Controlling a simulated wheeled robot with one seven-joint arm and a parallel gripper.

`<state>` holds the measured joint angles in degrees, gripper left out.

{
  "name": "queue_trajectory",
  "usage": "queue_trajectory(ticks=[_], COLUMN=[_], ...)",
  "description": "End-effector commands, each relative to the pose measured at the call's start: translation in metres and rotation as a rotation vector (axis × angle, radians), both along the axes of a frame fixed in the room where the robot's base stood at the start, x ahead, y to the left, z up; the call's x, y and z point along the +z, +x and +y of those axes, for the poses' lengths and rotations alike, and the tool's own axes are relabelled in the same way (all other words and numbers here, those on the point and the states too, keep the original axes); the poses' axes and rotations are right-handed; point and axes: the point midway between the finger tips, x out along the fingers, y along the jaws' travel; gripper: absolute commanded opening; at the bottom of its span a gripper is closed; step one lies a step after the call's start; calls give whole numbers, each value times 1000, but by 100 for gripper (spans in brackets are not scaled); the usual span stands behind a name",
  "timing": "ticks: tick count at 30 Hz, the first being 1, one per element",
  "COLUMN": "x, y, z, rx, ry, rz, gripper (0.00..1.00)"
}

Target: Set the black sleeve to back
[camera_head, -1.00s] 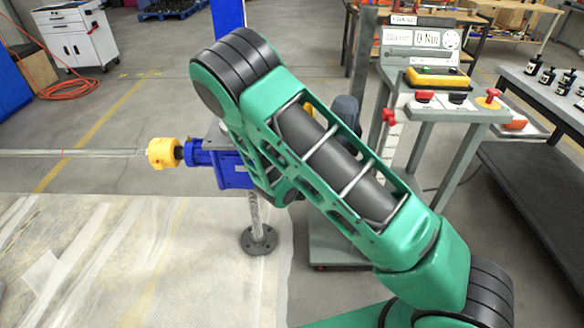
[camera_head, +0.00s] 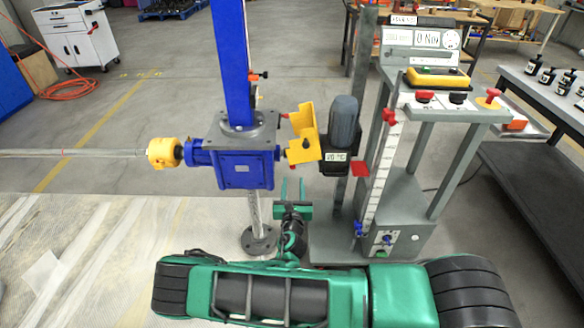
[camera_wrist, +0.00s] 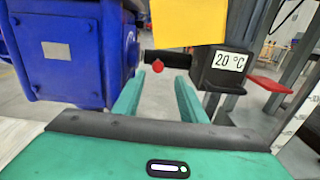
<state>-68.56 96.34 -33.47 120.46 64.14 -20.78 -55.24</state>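The black sleeve (camera_wrist: 176,59) shows in the wrist view as a short dark cylinder with a red knob (camera_wrist: 158,66) at its left part. It lies between the blue screw jack (camera_wrist: 70,55) and the dark motor (camera_wrist: 220,70), below the yellow guard (camera_wrist: 190,22). In the head view the sleeve is a small dark piece (camera_head: 307,143) against the yellow guard, right of the jack (camera_head: 245,168). My gripper (camera_head: 293,186) is below it, with its two green fingers apart. In the wrist view my gripper (camera_wrist: 159,84) is open and empty, with the sleeve beyond the fingertips.
The motor (camera_head: 343,125) and a red plate (camera_head: 360,169) stand close to the right of my gripper. A grey control stand (camera_head: 410,205) is farther right. The jack's lower screw (camera_head: 253,208) reaches a floor flange (camera_head: 258,240) on the left.

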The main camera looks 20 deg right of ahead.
Motion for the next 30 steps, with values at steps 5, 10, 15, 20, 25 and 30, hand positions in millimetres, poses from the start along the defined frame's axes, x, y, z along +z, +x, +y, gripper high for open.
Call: queue_trajectory(ticks=[5,10,15,20,25,30], x=[-2,-1,-1,-1,-2,-2], y=[7,30,60,84,99,104], z=[2,-5,-13,-19,-23,-25], rx=[16,13,13,14,14,14], ry=[-18,-16,-14,-14,-14,-16], rz=[1,0,-1,1,1,2], gripper=[38,38,38,38,38,38])
